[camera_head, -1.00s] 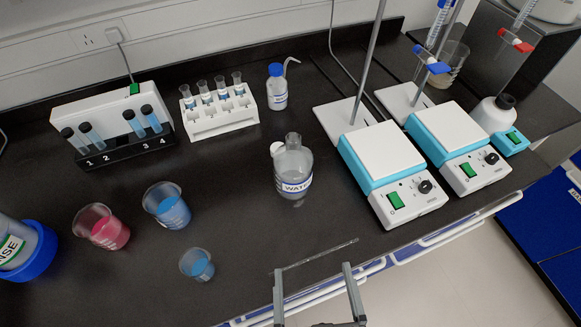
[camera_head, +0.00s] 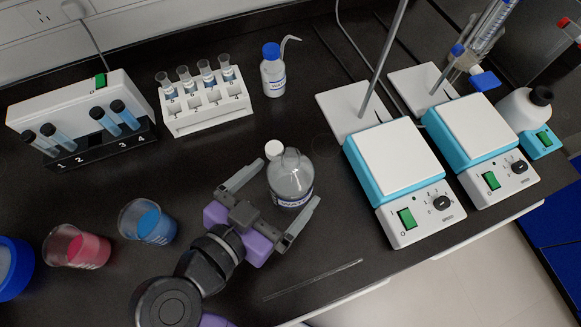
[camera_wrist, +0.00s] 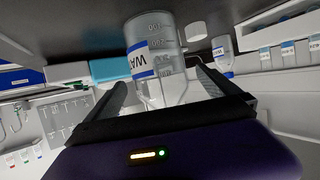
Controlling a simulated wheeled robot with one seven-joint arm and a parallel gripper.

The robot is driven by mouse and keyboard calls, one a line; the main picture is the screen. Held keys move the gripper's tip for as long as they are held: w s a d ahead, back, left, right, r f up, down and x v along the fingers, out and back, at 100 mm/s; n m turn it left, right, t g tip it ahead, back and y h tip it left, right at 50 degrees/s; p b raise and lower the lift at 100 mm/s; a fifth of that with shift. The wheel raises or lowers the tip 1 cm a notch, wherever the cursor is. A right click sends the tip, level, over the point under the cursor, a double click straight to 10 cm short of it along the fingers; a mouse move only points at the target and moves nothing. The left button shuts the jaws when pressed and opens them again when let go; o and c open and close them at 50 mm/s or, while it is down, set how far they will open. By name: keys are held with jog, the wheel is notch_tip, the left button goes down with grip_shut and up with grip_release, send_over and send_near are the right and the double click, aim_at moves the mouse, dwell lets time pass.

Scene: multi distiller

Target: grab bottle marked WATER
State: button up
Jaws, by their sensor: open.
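The bottle marked WATER (camera_head: 290,180) is clear glass with a white cap and a white-and-blue label. It stands upright on the dark bench in the head view. My gripper (camera_head: 288,184) is low over the bench on the near side of the bottle, with its fingers spread toward the bottle's two sides. It is open. In the wrist view, which is upside down, the bottle (camera_wrist: 152,45) shows between the two fingers with part of its label readable as "WA". I cannot tell whether either finger touches the glass.
Two hotplate stirrers (camera_head: 398,160) (camera_head: 474,130) stand to the right. A blue-capped wash bottle (camera_head: 273,75) and a tube rack (camera_head: 205,112) are behind. Pink (camera_head: 78,247) and blue (camera_head: 150,223) beakers are left. A thin glass rod (camera_head: 312,280) lies near the bench edge.

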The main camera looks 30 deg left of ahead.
jog(key=p+x, duration=0.1)
jog(key=x, duration=0.5)
jog(key=shift+w, duration=0.3)
jog(key=shift+r, duration=0.1)
jog(key=c, duration=2)
jog(key=shift+r, duration=0.1)
jog(key=shift+c, duration=0.6)
jog(key=shift+r, duration=0.1)
